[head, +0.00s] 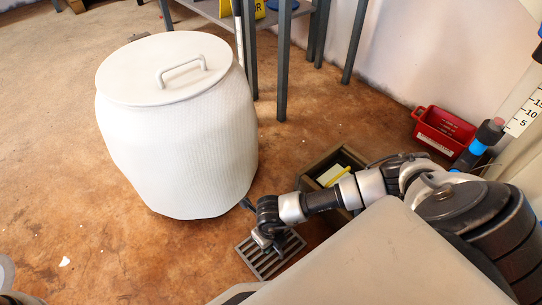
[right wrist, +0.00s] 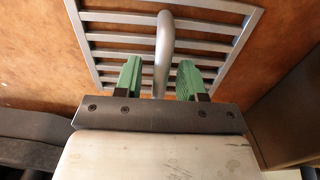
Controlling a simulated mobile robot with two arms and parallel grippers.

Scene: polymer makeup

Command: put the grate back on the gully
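The grate (head: 271,262) is a grey slatted metal square lying on the brown floor, just right of the white drum's base. In the right wrist view the grate (right wrist: 112,46) shows brown floor between its bars, and a curved grey handle (right wrist: 163,45) rises from it. My right gripper (head: 262,243) is over the grate. Its green fingers (right wrist: 159,80) are open, one on each side of the handle, with a gap on both sides. My left gripper is not in view. I cannot make out the gully opening.
A large white lidded drum (head: 180,135) stands left of the grate. An open box (head: 322,160) with yellow items is behind my right arm. A red bin (head: 442,133) sits near the wall, and a grey-legged table (head: 283,65) stands behind. The floor at left is mostly clear.

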